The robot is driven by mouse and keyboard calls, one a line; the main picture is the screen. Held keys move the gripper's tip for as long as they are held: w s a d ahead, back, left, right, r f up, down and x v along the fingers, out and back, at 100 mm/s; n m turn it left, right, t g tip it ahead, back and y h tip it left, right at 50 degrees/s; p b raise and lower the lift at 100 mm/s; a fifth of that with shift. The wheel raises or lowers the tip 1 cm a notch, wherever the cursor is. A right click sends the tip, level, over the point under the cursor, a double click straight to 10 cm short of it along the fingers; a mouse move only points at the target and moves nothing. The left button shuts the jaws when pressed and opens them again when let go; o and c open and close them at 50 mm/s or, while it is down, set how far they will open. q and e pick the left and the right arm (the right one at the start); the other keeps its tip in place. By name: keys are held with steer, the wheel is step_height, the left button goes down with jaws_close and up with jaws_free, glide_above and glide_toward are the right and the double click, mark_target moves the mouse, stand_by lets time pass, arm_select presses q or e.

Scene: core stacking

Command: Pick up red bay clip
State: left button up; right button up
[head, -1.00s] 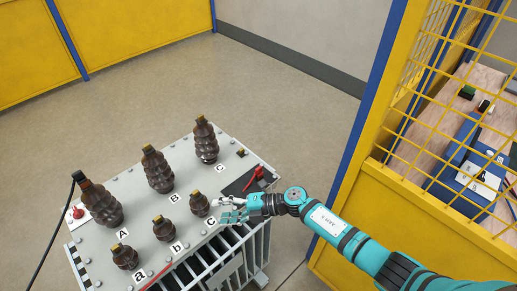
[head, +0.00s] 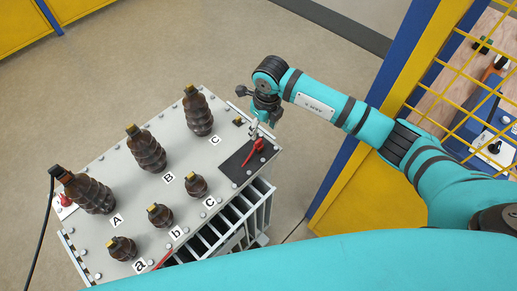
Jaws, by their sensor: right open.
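A red clip (head: 257,149) lies on a black pad at the right end of the grey transformer top. My right gripper (head: 254,131) points down just above and behind the clip in the picture. It is open, with nothing seen between its fingers. I cannot tell whether a finger touches the clip. A second red clip (head: 67,202) sits on a white pad at the left end, partly hidden by the bushing marked A. My left gripper is out of view.
Tall brown bushings A (head: 88,191), B (head: 146,148) and C (head: 197,111) stand on the top (head: 120,185), with smaller bushings in front. A black cable runs from bushing A. A yellow mesh fence (head: 440,100) stands at the right.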

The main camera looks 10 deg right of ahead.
mark_target(259, 141)
steer(key=f, duration=0.1)
steer(key=f+b, duration=0.1)
steer(key=f, duration=0.1)
steer(key=shift+w+a+f+b, duration=0.15)
steer(key=shift+w+f+b, duration=0.1)
steer(key=shift+f+b, duration=0.15)
steer(key=f+b, duration=0.1)
steer(key=f, duration=0.1)
steer(key=f+b, duration=0.3)
steer(key=f, duration=0.1)
steer(key=shift+w+a, duration=0.2)
steer(key=shift+w, duration=0.1)
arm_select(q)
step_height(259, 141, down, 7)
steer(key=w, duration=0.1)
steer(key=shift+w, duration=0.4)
arm_select(e)
steer(key=shift+r, duration=0.15)
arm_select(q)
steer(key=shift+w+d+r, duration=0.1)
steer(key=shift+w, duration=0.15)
arm_select(e)
jaws_close()
